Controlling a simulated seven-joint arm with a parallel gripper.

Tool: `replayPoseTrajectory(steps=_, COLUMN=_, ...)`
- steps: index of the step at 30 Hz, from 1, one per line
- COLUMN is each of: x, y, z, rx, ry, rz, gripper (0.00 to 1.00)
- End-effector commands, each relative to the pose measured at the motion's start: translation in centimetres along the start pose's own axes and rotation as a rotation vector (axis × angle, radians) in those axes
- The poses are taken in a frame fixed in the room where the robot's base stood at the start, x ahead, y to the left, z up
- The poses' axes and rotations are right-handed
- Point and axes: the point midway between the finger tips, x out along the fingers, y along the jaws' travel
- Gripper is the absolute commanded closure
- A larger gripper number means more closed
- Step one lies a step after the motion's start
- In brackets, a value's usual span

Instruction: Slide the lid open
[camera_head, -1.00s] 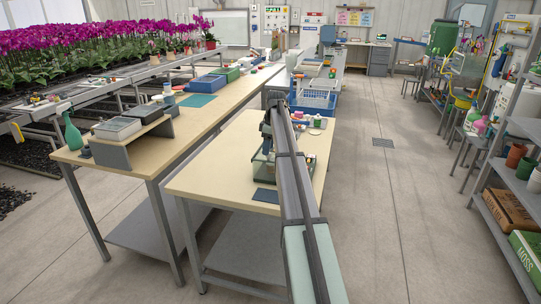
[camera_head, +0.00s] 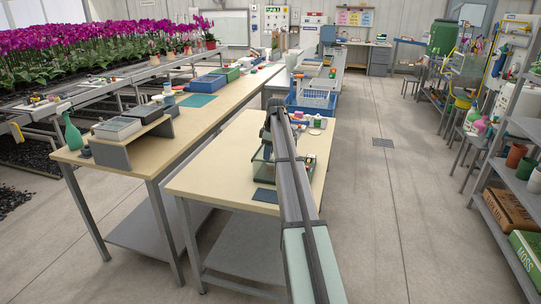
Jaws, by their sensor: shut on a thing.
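A small clear-walled case (camera_head: 262,172) with a greenish base stands on the near pale-topped table, left of my arm. Its lid is at its top, small and partly hidden by my gripper and arm. My gripper (camera_head: 267,154) points down at the top of the case and is shut on the lid. The fingertips are too small to show exactly where they hold it. My forearm hides the case's right part, so how far the lid is open cannot be told.
A dark flat pad (camera_head: 265,196) lies in front of the case. Small pots and jars (camera_head: 317,122) and a blue crate (camera_head: 313,101) stand farther back. The table's (camera_head: 215,178) left part is bare. A longer bench (camera_head: 190,112) with trays runs along the left.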

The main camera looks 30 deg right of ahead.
Motion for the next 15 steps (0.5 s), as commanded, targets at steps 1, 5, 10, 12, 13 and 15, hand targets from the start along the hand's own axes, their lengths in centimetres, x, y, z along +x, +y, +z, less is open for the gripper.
replayPoseTrajectory(steps=1, x=0.0, y=0.0, z=0.0, rx=0.000, ry=0.000, rz=0.000, gripper=0.85)
replayPoseTrajectory(steps=5, x=0.0, y=0.1, z=0.0, rx=0.000, ry=0.000, rz=0.000, gripper=0.85)
replayPoseTrajectory(steps=10, x=0.0, y=0.8, z=0.0, rx=0.000, ry=0.000, rz=0.000, gripper=0.85)
replayPoseTrajectory(steps=12, x=0.0, y=1.2, z=-0.1, rx=0.000, ry=0.000, rz=0.000, gripper=0.85)
replayPoseTrajectory(steps=13, x=0.0, y=1.4, z=-0.1, rx=0.000, ry=0.000, rz=0.001, gripper=0.85)
replayPoseTrajectory(steps=15, x=0.0, y=1.8, z=-0.1, rx=0.000, ry=0.000, rz=0.001, gripper=0.85)
